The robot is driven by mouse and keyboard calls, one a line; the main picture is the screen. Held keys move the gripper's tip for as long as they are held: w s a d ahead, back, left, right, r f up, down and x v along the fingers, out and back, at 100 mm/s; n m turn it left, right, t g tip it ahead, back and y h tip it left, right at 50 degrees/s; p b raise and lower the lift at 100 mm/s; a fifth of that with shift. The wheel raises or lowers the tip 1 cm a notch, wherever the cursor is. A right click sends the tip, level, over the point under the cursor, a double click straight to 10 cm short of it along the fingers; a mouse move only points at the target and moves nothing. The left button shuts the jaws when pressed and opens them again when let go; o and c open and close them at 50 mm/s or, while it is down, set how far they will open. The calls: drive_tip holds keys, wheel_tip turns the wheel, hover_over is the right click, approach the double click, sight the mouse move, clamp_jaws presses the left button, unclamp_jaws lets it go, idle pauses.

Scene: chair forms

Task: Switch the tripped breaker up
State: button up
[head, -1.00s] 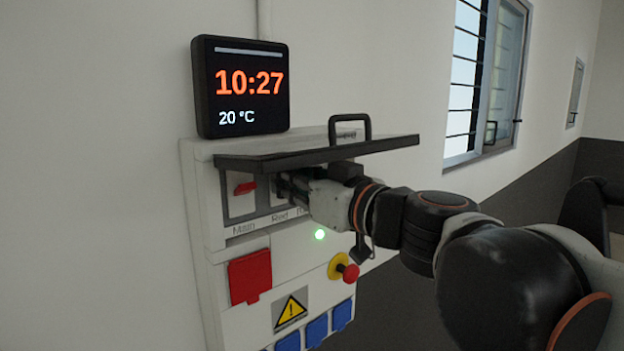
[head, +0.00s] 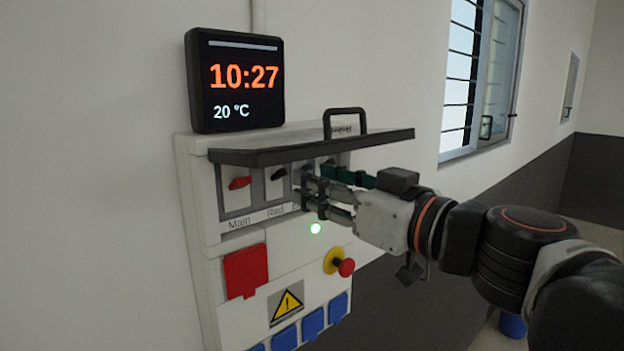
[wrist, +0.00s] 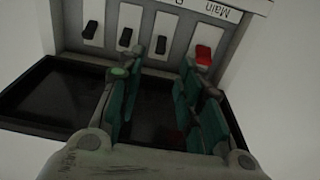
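The breaker panel (head: 205,215) is on the wall under a raised dark cover (head: 300,151). The red Main switch (head: 240,183) and the black Red switch (head: 278,174) show at its left. The wrist view, upside down, shows the red switch (wrist: 203,56) and several black switches, including the one beside it (wrist: 162,45). I cannot tell clearly which switch is tripped. My gripper (head: 308,191) is open and empty, in front of the breakers right of the Red switch. It partly hides the breakers there. Its green-padded fingers (wrist: 165,95) stand apart in the wrist view.
The cover juts out above my gripper, with a handle (head: 345,121) on top. Below are a lit green lamp (head: 316,229), a red stop button (head: 346,267), a red socket cover (head: 246,271) and blue sockets (head: 313,322). A clock (head: 236,80) stands above the panel.

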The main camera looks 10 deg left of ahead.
drive_tip(key=v, duration=0.3)
drive_tip(key=shift+s+d, duration=0.2)
drive_tip(key=shift+s, duration=0.05)
